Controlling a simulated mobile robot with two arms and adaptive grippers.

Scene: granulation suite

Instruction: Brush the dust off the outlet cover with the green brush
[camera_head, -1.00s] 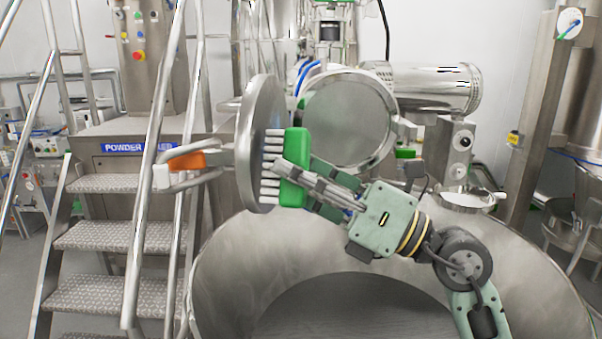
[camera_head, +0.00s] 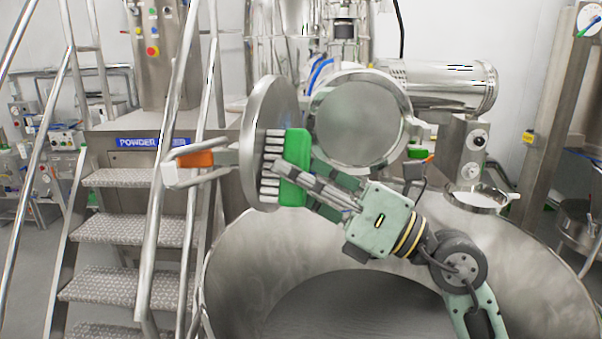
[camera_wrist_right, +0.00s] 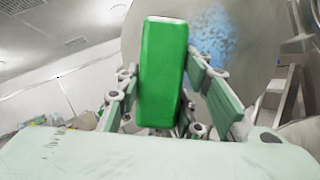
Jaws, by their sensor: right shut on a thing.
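The green brush (camera_head: 294,166) has a green block and white bristles that point left. My right gripper (camera_head: 300,172) is shut on the block. The bristles are at the face of the round steel outlet cover (camera_head: 268,120), which stands open on edge; I cannot tell whether they touch it. In the right wrist view the brush (camera_wrist_right: 163,72) stands upright between the fingers (camera_wrist_right: 172,95). Behind it the cover (camera_wrist_right: 255,50) carries a patch of bluish-white dust (camera_wrist_right: 214,36). My left gripper is not in view.
A round steel outlet (camera_head: 357,122) is right of the cover. A large steel bowl (camera_head: 235,262) lies below my right arm. Steps with handrails (camera_head: 135,230) stand at the left. An orange-and-steel clamp handle (camera_head: 193,160) sticks out left of the cover.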

